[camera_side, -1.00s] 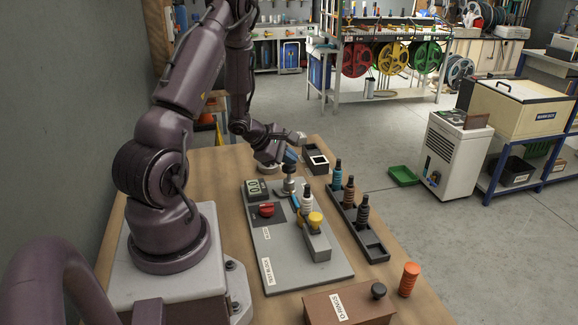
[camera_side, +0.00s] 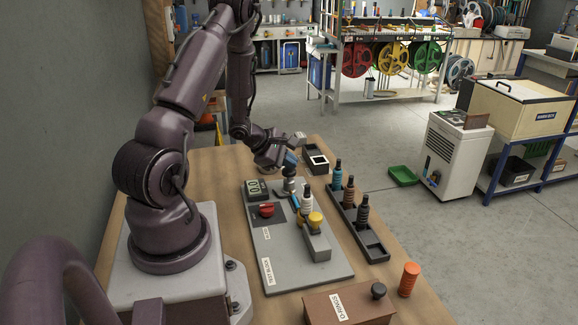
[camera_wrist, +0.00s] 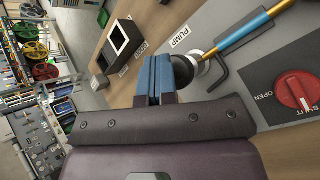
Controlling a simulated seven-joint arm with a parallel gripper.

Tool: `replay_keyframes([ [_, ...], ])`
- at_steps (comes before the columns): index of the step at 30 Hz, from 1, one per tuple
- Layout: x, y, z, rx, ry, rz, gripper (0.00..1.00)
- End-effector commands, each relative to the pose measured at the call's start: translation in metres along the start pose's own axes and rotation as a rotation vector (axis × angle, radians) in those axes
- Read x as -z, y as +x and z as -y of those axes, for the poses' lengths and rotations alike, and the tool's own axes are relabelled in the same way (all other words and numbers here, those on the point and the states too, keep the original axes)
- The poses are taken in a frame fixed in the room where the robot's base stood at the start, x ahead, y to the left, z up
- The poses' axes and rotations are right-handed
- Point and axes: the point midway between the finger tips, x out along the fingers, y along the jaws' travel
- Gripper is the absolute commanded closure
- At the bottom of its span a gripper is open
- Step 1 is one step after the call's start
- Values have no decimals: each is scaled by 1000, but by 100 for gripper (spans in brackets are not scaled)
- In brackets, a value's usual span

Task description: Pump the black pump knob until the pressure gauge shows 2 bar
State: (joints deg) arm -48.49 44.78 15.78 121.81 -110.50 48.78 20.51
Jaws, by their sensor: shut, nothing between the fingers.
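The black pump knob (camera_side: 289,172) stands at the far end of the grey test block plate (camera_side: 290,268). My gripper (camera_side: 290,159) is over it, with its blue fingers closed together and tips at or just above the knob; I cannot tell whether they touch. In the wrist view the fingers (camera_wrist: 154,78) partly hide the knob (camera_wrist: 183,70), which sits beside the PUMP label. The pressure gauge (camera_side: 256,187) is a small digital display left of the pump, with green digits that look like 0.0.
A red valve knob (camera_side: 267,210) marked SHUT and OPEN lies in front of the gauge. A yellow-topped fitting (camera_side: 315,219) stands on the plate. A black rack (camera_side: 372,244) with several fittings is to the right. A black open box (camera_side: 315,159) is behind.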

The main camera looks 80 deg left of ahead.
Motion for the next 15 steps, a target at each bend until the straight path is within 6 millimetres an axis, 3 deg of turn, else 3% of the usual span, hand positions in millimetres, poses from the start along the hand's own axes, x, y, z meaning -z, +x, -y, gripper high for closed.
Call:
replay_keyframes([
  [15,4,5,4,1,-1,-1,100],
])
